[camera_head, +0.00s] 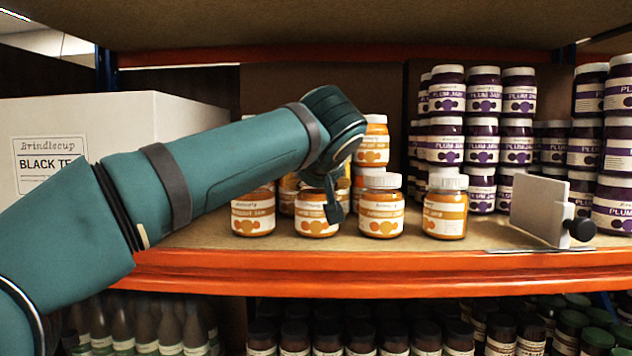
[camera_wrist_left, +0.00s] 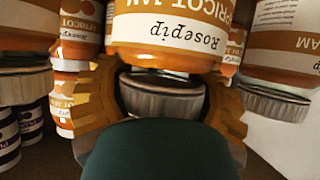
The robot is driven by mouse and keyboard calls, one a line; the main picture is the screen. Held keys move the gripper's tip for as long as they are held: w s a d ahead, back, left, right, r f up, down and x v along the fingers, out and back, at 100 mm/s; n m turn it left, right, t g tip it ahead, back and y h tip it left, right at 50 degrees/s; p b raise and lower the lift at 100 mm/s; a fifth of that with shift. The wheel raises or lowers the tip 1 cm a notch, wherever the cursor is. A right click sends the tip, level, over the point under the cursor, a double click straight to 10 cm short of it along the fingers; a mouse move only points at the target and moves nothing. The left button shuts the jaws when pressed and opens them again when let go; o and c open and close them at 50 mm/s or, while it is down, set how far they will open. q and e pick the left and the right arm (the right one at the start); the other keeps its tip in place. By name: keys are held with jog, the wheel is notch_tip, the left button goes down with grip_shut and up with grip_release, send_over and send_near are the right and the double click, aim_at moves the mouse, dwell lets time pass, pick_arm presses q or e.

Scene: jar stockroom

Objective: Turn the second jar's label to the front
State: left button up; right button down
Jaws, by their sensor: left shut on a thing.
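Apricot jam jars with orange-and-white labels stand in a front row on the shelf. The second jar from the left (camera_head: 316,222) is upright, and its label with orange circles faces the front, partly covered by my gripper. My left gripper (camera_head: 335,197) reaches down over this jar from above and hides its lid. In the left wrist view, my left gripper (camera_wrist_left: 160,98) has its orange fingers shut around the silver lid (camera_wrist_left: 160,84). Above the lid there, the jar's label shows upside-down lettering. My right gripper is out of view.
Neighbour jars stand close on the left (camera_head: 253,218) and right (camera_head: 381,212), with another jar (camera_head: 445,212) farther right. Stacked plum jam jars (camera_head: 483,140) stand behind right, near a white plate (camera_head: 540,208). A tea carton (camera_head: 110,125) is at left. The orange shelf edge (camera_head: 390,280) runs in front.

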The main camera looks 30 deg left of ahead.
pick_arm(q)
jog(key=o, duration=1.4)
jog(key=shift+f, duration=0.15)
jog(key=v, duration=1.2)
jog(key=shift+d, duration=0.1)
